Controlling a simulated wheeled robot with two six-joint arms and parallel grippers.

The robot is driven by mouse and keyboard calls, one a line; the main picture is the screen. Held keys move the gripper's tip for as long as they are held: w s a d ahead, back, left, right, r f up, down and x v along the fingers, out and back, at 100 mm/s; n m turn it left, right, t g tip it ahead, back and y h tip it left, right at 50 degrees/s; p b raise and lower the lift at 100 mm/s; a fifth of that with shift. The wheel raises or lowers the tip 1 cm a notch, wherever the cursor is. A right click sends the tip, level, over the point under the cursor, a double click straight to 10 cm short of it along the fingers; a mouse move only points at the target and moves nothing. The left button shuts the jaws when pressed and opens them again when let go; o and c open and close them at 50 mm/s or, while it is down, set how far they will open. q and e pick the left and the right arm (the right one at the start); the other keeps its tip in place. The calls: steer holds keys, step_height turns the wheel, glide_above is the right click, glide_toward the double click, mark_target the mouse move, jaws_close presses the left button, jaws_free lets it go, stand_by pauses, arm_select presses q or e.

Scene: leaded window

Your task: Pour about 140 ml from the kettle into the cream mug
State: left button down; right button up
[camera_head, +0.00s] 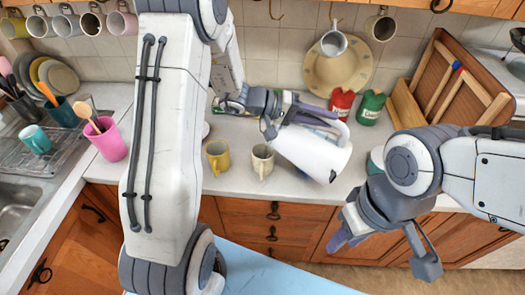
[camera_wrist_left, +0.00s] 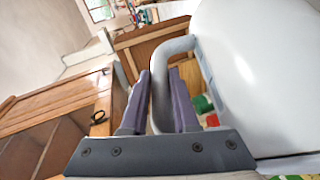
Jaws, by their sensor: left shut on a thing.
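The white kettle (camera_head: 308,150) is in the air over the counter's front edge, tilted, just right of the cream mug. My left gripper (camera_head: 318,113) is shut on its handle. In the left wrist view, the grey handle (camera_wrist_left: 157,95) passes between the two purple fingers (camera_wrist_left: 160,105), and the kettle's body (camera_wrist_left: 255,75) fills the right side. The cream mug (camera_head: 262,162) stands upright on the counter; its contents cannot be made out. I cannot make out the spout or any stream. My right gripper (camera_head: 385,248) is open and empty, low at the right, in front of the cabinets.
A yellow mug (camera_head: 217,156) stands close left of the cream mug. A pink cup (camera_head: 107,139) with utensils is further left. Red (camera_head: 341,104) and green (camera_head: 371,107) containers stand behind the kettle. A wooden rack (camera_head: 406,103) is at right; a pale blue surface (camera_head: 270,276) lies in front.

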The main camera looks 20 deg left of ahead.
arm_select(q)
steer(key=shift+w+a, duration=0.1)
steer(key=shift+a, duration=0.15)
arm_select(e)
steer(key=shift+a, duration=0.1)
stand_by(0.4)
arm_select(q)
steer(key=shift+a+r+h+b, duration=0.1)
steer(key=shift+a+h+b, duration=0.3)
steer(key=shift+a+b, duration=0.25)
arm_select(e)
steer(key=shift+a+f, duration=0.25)
steer(key=shift+f, duration=0.4)
